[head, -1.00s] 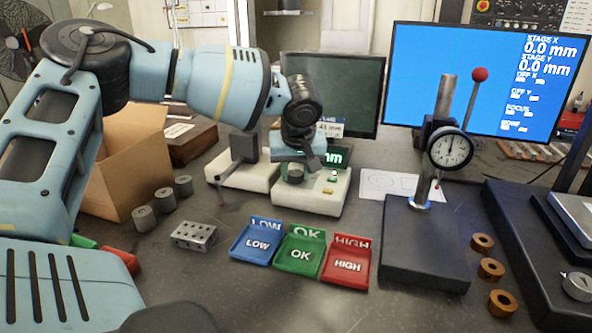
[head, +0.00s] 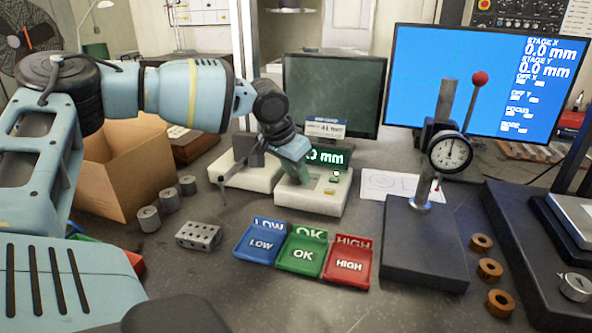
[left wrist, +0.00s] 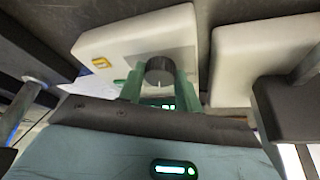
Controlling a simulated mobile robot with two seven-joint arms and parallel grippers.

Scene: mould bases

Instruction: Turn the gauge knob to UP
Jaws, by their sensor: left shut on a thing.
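The gauge (head: 322,200) is a white box with a green-lit display (head: 328,157) that ends in "mm"; my gripper covers part of the digits. Its dark round knob (left wrist: 160,70) shows in the left wrist view between two green fingers, with a faint pale mark on its face. My left gripper (head: 295,172) reaches down at a tilt onto the gauge's left part and is shut on the knob; in the left wrist view the fingers (left wrist: 160,84) stand on either side of it. The knob is mostly hidden in the head view. My right gripper is not in view.
A second white base (head: 240,178) with a dark post stands close at the left. Blue LOW (head: 258,246), green OK (head: 301,254) and red HIGH (head: 347,264) trays lie in front. A dial gauge stand (head: 425,240) is at the right. A monitor (head: 332,90) stands behind.

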